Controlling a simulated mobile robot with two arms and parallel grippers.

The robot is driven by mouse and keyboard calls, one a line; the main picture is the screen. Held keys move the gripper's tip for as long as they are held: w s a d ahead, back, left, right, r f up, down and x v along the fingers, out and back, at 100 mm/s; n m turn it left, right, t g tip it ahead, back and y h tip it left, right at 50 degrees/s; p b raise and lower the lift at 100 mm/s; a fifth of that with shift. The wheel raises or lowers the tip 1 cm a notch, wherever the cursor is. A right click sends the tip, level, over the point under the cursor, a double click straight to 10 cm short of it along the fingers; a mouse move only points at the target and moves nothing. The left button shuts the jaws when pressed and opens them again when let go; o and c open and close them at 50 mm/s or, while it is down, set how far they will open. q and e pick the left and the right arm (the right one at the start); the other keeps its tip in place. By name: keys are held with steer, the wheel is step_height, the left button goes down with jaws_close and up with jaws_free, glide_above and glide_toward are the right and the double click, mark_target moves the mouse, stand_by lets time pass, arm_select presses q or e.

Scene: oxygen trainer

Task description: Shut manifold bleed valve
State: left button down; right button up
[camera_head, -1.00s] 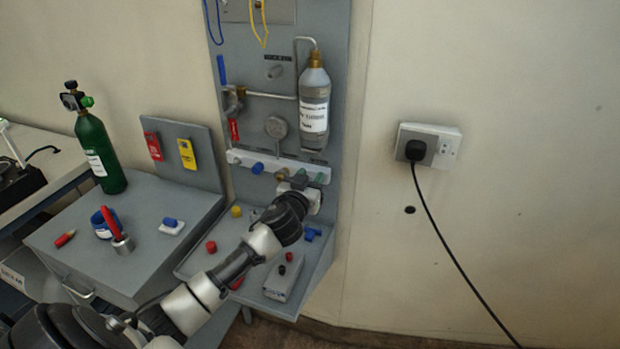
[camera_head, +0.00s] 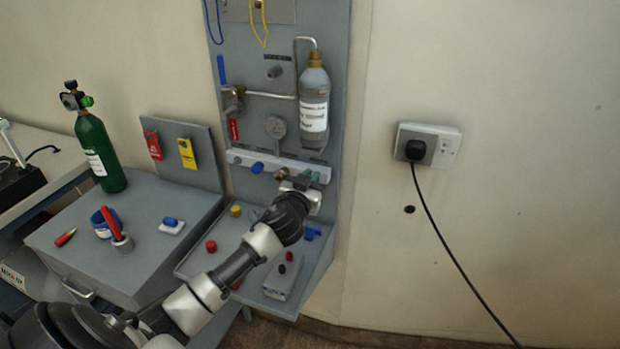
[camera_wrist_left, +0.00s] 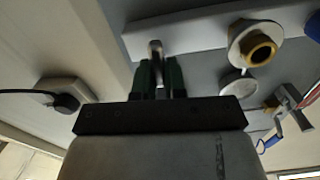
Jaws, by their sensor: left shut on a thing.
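The white manifold rail (camera_head: 240,158) runs across the lower part of the grey wall panel. It also shows in the left wrist view (camera_wrist_left: 190,32). My left gripper (camera_head: 300,182) is at the rail's right part, its fingers largely hidden by my wrist in the head view. In the left wrist view my left gripper (camera_wrist_left: 160,72) has its dark green fingers closed around a small metal stem, the manifold bleed valve (camera_wrist_left: 156,47), at the rail. The valve's turn position cannot be told. My right gripper is not in view.
A grey bottle (camera_head: 314,100) hangs just above the rail. The tray below holds a red cap (camera_head: 211,246) and a grey box (camera_head: 283,280).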

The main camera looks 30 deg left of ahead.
mark_target(321, 181)
arm_select(q)
steer(key=m, duration=0.4)
steer(key=d+f+m+p, duration=0.1)
steer(key=m, duration=0.8)
steer(key=shift+w+d+f+p, duration=0.2)
steer(key=shift+d+p, duration=0.1)
steer(key=shift+p, duration=0.05)
steer(key=m, duration=0.4)
steer(key=shift+f+m, duration=0.4)
steer(key=m, duration=0.2)
steer(key=m+p, duration=0.1)
steer(key=m, duration=0.1)
steer(key=shift+f+m, duration=0.3)
steer(key=shift+f, duration=0.05)
steer(key=shift+s+a+f+m+p, duration=0.2)
steer(key=shift+m+p, duration=0.45)
steer(key=shift+m, duration=1.35)
steer(key=shift+w+a+f+m+p, duration=0.15)
steer(key=shift+a+m+p, duration=0.35)
steer(key=shift+m, duration=1.5)
steer(key=shift+s+a+f+m+p, duration=0.2)
steer(key=shift+m+p, duration=0.6)
steer(key=shift+m, duration=1.5)
